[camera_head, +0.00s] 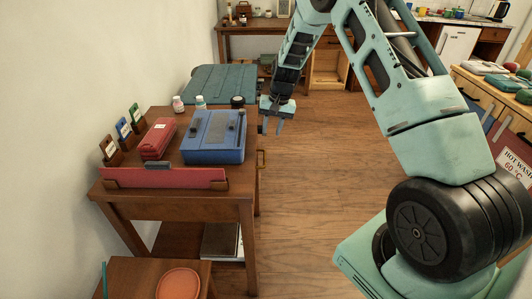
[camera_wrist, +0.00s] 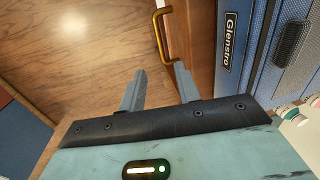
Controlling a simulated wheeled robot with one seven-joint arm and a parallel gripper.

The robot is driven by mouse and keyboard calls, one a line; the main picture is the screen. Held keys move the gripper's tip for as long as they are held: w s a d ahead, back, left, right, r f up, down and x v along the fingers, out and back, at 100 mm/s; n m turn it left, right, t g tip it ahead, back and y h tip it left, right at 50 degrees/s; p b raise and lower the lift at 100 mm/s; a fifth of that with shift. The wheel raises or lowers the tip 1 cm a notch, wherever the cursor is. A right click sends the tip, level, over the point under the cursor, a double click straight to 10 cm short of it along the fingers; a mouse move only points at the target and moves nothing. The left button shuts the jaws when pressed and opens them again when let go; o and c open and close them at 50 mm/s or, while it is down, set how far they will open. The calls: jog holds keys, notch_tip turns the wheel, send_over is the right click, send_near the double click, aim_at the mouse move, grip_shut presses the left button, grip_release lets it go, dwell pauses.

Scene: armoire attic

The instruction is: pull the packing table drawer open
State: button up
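The brown wooden packing table (camera_head: 235,187) stands left of centre in the head view. A brass drawer handle (camera_head: 261,159) sticks out from its right side. The handle (camera_wrist: 160,38) also shows at the top middle of the wrist view, against the brown table side. My gripper (camera_head: 272,126) is beside that right side, farther back than the handle in the head view. In the wrist view my gripper (camera_wrist: 161,70) is open and empty, its two fingers pointing towards the handle. The handle appears between the fingertips in the picture; I cannot tell whether they touch. The drawer looks closed.
A blue case (camera_head: 213,137), a red case (camera_head: 157,139) and small bottles (camera_head: 200,102) stand on the table. The blue case (camera_wrist: 262,45) is close to my gripper in the wrist view. Open wooden floor (camera_head: 310,200) lies to the table's right.

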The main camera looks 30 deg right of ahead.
aim_at(265, 157)
jog(key=f, duration=0.3)
jog(key=a+f, duration=0.1)
jog(key=f, duration=0.3)
jog(key=w+f, duration=0.1)
jog(key=f, duration=0.3)
jog(key=shift+a, duration=0.35)
jog(key=shift+c, duration=0.3)
grip_shut()
